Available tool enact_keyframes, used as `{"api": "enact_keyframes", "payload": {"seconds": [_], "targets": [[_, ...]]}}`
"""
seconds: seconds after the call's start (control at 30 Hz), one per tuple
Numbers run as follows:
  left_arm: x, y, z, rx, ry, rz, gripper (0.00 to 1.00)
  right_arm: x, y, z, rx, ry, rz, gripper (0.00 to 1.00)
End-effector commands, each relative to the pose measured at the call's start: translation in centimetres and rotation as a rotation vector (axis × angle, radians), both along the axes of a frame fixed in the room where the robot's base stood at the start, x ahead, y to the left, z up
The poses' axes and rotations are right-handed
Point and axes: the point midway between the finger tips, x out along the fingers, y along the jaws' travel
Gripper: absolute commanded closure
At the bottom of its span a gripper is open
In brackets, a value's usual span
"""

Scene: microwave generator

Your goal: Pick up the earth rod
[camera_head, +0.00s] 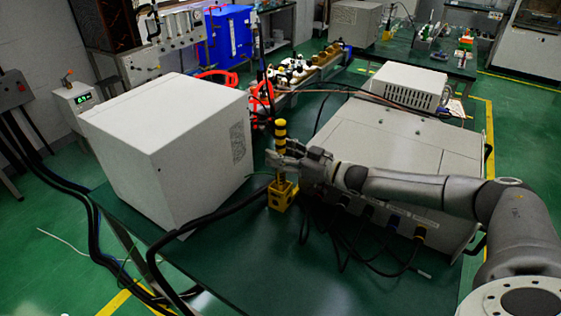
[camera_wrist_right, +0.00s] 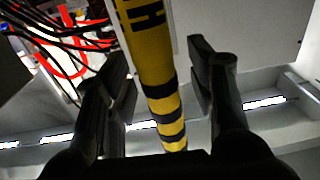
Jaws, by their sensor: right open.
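The earth rod (camera_head: 281,137) is a yellow rod with black bands. It stands upright in a yellow holder (camera_head: 282,196) on the green table, between the large white box and the grey unit. My right gripper (camera_head: 279,160) reaches it from the right at about mid-height. In the right wrist view the rod (camera_wrist_right: 160,75) runs between the two open dark fingers of my right gripper (camera_wrist_right: 160,80). Gaps show on both sides of the rod, and the fingers are not closed on it. My left gripper is not in view.
A large white box (camera_head: 170,150) stands close on the left of the rod. A wide grey unit (camera_head: 400,165) with cables at its front stands on the right. Black cables (camera_head: 215,215) lie across the table. The green table's front part (camera_head: 290,270) is mostly clear.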

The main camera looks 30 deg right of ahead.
Motion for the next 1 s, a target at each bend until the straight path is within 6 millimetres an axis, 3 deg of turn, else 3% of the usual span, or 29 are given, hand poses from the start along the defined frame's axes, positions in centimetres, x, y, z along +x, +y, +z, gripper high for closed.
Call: {"api": "enact_keyframes", "payload": {"seconds": [0.07,0.43,0.77,1.0], "targets": [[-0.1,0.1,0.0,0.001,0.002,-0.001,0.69,0.0,0.0,0.0,0.0,0.0,0.0,0.53],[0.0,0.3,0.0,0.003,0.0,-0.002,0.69,0.0,0.0,0.0,0.0,0.0,0.0,1.0],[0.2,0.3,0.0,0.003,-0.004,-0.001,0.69,0.0,-0.1,0.5,0.001,-0.004,0.0,1.0],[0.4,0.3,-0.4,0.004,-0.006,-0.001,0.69,0.0,-0.1,4.6,0.0,-0.007,0.001,1.0]]}}
